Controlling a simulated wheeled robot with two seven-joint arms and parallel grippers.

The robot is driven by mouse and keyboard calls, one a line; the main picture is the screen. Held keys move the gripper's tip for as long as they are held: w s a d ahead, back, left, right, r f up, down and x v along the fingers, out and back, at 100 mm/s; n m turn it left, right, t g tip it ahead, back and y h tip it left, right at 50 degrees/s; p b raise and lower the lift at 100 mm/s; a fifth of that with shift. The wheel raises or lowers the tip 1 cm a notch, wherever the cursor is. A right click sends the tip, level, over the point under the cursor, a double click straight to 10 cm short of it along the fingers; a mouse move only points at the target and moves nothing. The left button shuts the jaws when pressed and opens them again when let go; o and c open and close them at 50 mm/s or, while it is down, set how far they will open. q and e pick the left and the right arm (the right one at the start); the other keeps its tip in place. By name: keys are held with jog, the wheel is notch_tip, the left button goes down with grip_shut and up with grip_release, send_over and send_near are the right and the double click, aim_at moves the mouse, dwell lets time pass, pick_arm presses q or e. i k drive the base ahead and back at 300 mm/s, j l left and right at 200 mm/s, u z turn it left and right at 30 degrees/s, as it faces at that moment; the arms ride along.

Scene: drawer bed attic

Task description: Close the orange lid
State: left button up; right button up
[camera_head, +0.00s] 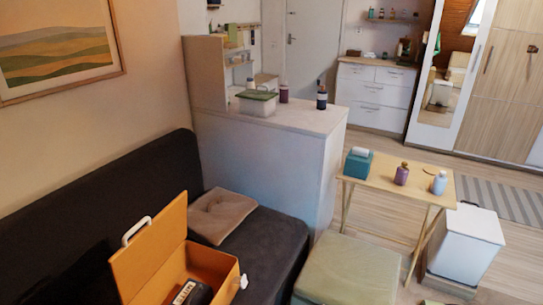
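An orange box (212,262) sits at the lower left, on or in front of the dark sofa, and is cut off by the bottom edge of the view. Its orange lid (153,256) stands raised on the left side of the box, so the box is open. A white handle (136,230) is at the lid's upper edge. A small white part (243,282) is on the box's right wall. A dark object with pale markings (190,292) lies inside the box. Neither of my grippers shows in the head view.
A dark sofa (75,195) with a beige cushion (222,215) is behind the box. A green-topped stool (347,268) stands to the right. Beyond are a folding table (385,172), a white bin (467,244) and a white counter (255,160). Wooden floor is free between them.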

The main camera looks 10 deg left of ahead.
aim_at(131, 266)
jog(key=l+u, duration=0.25)
jog(key=u, duration=0.2)
jog(key=l+u, duration=0.2)
jog(key=u, duration=0.25)
jog(key=l+u, duration=0.25)
jog(key=u, duration=0.2)
